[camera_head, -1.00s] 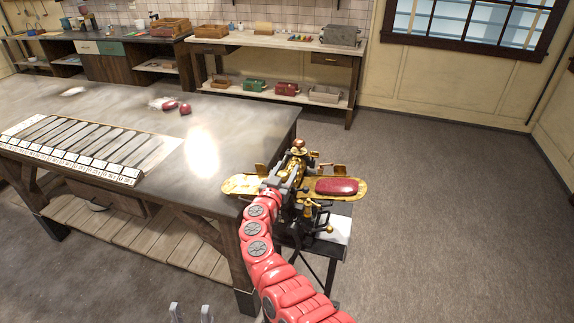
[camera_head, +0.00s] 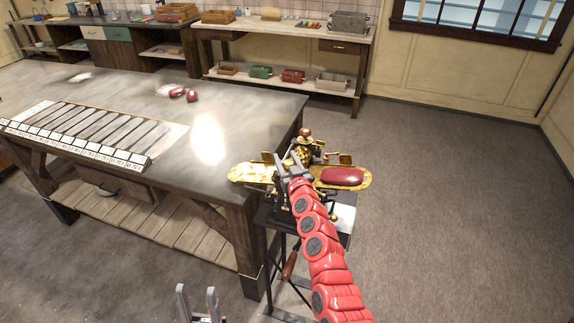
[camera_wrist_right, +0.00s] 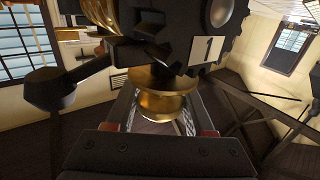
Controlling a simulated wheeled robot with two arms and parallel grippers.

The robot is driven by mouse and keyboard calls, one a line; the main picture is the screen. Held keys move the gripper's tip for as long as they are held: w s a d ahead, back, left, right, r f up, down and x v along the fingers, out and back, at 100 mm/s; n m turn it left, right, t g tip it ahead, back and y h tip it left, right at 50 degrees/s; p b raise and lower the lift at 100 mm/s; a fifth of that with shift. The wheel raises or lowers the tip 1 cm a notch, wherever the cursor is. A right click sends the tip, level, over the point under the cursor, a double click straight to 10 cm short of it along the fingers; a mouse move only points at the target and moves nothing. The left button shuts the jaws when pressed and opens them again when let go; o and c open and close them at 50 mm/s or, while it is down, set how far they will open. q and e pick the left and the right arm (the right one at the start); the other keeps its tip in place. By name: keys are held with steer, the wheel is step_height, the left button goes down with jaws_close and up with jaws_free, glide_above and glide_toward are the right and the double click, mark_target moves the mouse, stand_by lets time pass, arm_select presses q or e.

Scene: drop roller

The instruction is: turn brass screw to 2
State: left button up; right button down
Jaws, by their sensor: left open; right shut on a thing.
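The machine with brass plates (camera_head: 252,172) stands on a small dark stand beside the workbench. My right gripper (camera_head: 291,160) reaches it from the front, at the end of the red arm. In the right wrist view, the brass screw (camera_wrist_right: 160,104) sits between the two fingers, below the machine's dark body. My right gripper is shut on it. A white plate with the number 1 (camera_wrist_right: 207,48) shows on the dark toothed part above the screw. In the head view the screw is hidden. My left gripper (camera_head: 199,300) is open and empty, low at the bottom edge.
The large workbench (camera_head: 120,85) fills the left, with a row of labelled bars (camera_head: 95,132) on it. A dark red pad (camera_head: 342,176) lies on the machine's right plate. A shelf bench (camera_head: 290,38) stands at the back wall. The floor to the right is clear.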

steer(key=shift+s+a+f+n+g+y+b, duration=0.15)
steer(key=shift+n+g+y+b, duration=0.5)
steer(key=shift+b, duration=2)
steer(key=shift+a+f+n+g+y+b, duration=0.2)
steer(key=shift+n+y+b, duration=0.85)
steer(key=shift+b, duration=1.6)
steer(key=shift+r+g+y+b, duration=0.25)
steer(key=shift+y+b, duration=0.45)
steer(key=shift+b, duration=0.35)
steer(key=shift+s, duration=0.1)
steer(key=shift+c, duration=1.4)
jaws_free()
steer(key=shift+a, duration=0.1)
steer(key=b+v, duration=0.4)
steer(key=v, duration=1.3)
steer(key=shift+d, duration=0.25)
